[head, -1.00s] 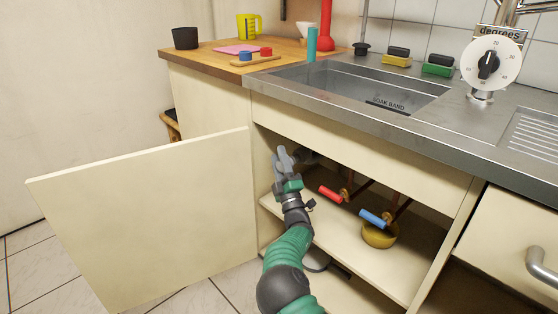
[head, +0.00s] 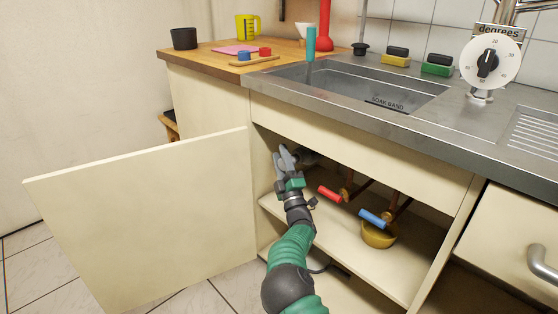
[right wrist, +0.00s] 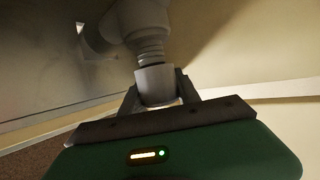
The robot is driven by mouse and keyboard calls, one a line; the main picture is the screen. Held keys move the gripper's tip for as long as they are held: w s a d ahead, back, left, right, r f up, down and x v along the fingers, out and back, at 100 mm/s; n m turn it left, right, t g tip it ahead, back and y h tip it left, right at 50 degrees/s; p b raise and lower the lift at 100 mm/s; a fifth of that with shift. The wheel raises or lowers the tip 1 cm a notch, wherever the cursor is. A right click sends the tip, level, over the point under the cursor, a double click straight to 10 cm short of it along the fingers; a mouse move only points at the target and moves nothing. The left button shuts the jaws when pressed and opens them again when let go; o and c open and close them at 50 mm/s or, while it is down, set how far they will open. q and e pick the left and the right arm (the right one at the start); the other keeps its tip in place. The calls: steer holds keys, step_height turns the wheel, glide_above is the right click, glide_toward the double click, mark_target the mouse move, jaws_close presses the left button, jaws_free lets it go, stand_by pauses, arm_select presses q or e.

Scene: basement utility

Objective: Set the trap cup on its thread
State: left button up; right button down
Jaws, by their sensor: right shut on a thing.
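My right gripper (head: 287,158) is inside the open cabinet under the sink. In the right wrist view its two fingers (right wrist: 160,100) are shut on the grey trap cup (right wrist: 157,84), one on each side. The cup stands upright directly below the ribbed grey thread (right wrist: 150,54) of the drain pipe (right wrist: 137,20). Several thread ridges show above the cup's rim; I cannot tell whether the cup touches the thread. In the head view the gripper mostly hides the cup. My left gripper is not in view.
The cabinet door (head: 145,220) stands open at the left. A red valve handle (head: 330,195), a blue one (head: 374,218) and a yellow bowl (head: 378,236) are right of my gripper. The cabinet shelf (head: 335,245) has bare room. The sink (head: 355,85) is above.

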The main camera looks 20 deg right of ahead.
steer(key=shift+w+d+b, duration=0.25)
steer(key=shift+d+b, duration=0.05)
steer(key=shift+d, duration=0.25)
steer(key=shift+w+d+b, duration=0.2)
steer(key=shift+d+b, duration=0.05)
steer(key=shift+d, duration=0.3)
steer(key=c, duration=0.8)
jaws_free()
steer(key=shift+s+f+p, duration=0.1)
steer(key=shift+s+p, duration=0.1)
steer(key=shift+p, duration=0.1)
steer(key=p+v, duration=0.7)
steer(key=v, duration=0.9)
steer(key=shift+s+f, duration=0.2)
steer(key=shift+a, duration=0.1)
